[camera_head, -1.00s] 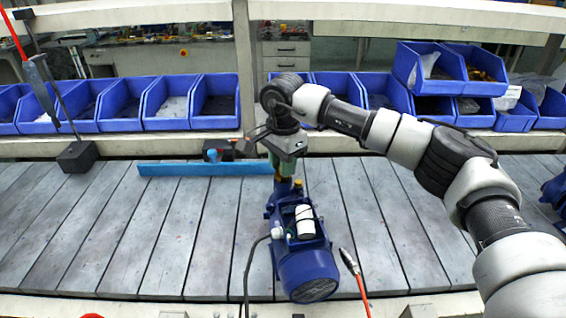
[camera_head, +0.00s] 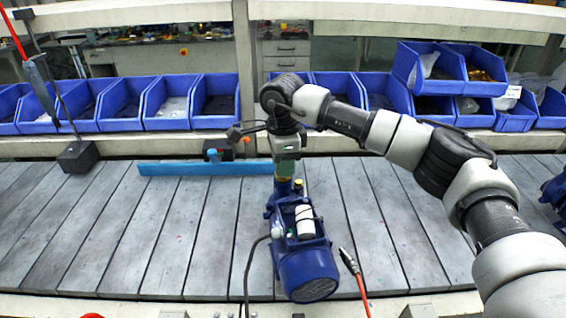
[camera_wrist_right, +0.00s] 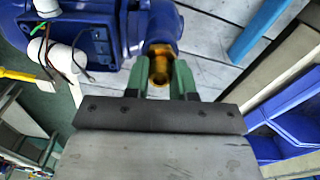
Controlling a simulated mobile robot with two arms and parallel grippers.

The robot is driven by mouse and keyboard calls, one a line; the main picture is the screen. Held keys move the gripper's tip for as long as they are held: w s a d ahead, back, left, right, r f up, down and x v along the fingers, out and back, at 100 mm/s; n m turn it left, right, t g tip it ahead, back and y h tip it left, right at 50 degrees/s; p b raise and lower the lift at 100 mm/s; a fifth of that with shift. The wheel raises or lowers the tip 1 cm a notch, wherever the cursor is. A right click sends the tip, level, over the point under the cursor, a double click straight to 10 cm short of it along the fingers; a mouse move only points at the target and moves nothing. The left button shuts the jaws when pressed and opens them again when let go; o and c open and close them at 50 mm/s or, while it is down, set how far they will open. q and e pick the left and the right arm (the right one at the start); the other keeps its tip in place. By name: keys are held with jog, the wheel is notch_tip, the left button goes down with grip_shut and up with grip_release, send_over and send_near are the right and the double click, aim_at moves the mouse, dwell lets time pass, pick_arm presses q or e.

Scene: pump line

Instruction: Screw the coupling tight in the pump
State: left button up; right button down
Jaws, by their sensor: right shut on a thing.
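The blue pump (camera_head: 305,262) lies on the slatted bench, with its motor end toward me and its port end away. My right gripper (camera_head: 284,168) points down over the port end. In the right wrist view, the green fingers of this gripper (camera_wrist_right: 160,80) are shut on the brass coupling (camera_wrist_right: 160,62), one on each side. The coupling sits at the mouth of the pump's blue port (camera_wrist_right: 163,25); how deep it is seated I cannot tell. In the head view the gripper hides most of the coupling. My left gripper is not in view.
A blue bar (camera_head: 205,169) lies behind the pump, to its left. A black block with a rod (camera_head: 77,156) stands at the left. Blue bins (camera_head: 166,104) line the back.

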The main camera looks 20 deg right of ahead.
jog(key=shift+f, duration=0.1)
jog(key=shift+m, duration=1.7)
jog(key=m, duration=0.3)
jog(key=shift+m, duration=0.3)
jog(key=c, duration=1)
grip_release()
jog(key=n, duration=0.3)
jog(key=shift+n, duration=0.3)
jog(key=shift+n, duration=1.7)
